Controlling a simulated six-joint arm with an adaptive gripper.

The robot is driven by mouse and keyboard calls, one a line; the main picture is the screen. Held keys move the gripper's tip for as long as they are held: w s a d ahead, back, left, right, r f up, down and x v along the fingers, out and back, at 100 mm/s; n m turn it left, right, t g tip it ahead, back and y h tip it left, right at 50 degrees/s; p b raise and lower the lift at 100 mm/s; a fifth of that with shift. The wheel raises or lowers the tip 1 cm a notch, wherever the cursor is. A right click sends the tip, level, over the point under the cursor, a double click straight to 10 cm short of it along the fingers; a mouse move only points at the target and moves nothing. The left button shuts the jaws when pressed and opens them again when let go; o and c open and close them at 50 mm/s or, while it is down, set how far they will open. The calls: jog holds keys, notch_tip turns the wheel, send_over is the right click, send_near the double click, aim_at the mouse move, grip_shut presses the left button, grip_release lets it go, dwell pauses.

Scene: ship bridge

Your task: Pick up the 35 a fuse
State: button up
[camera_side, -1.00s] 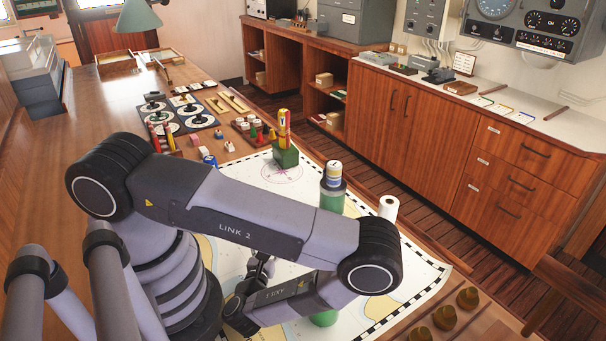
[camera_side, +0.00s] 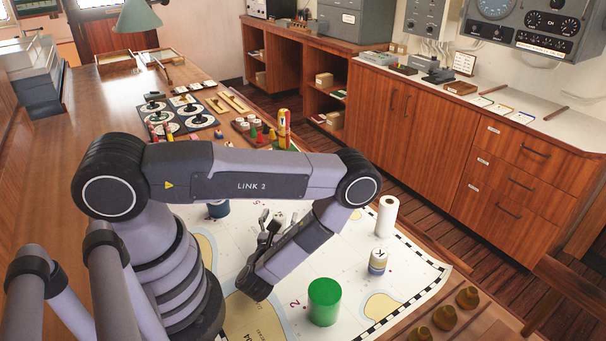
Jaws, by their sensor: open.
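I cannot tell which object is the 35 A fuse; no rating can be read. Small white pieces with coloured ends (camera_side: 250,124) stand in a group on the table beyond my arm. A banded white, yellow and blue cylinder (camera_side: 378,261) stands on the chart, right of my forearm. My gripper (camera_side: 270,226) is low over the chart, left of my forearm, small and partly hidden in view. Its jaws are open. A small pale shape shows by its fingertips, but I cannot tell what it is.
On the chart (camera_side: 415,272) stand a green cylinder (camera_side: 324,302), a white roll (camera_side: 387,216) and a dark blue object (camera_side: 218,208) by my upper link. Brass knobs (camera_side: 446,317) line the near right edge. A green holder with coloured sticks (camera_side: 284,132) stands behind my arm.

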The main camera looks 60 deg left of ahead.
jog(key=shift+c, duration=0.2)
grip_shut()
dwell(0.3)
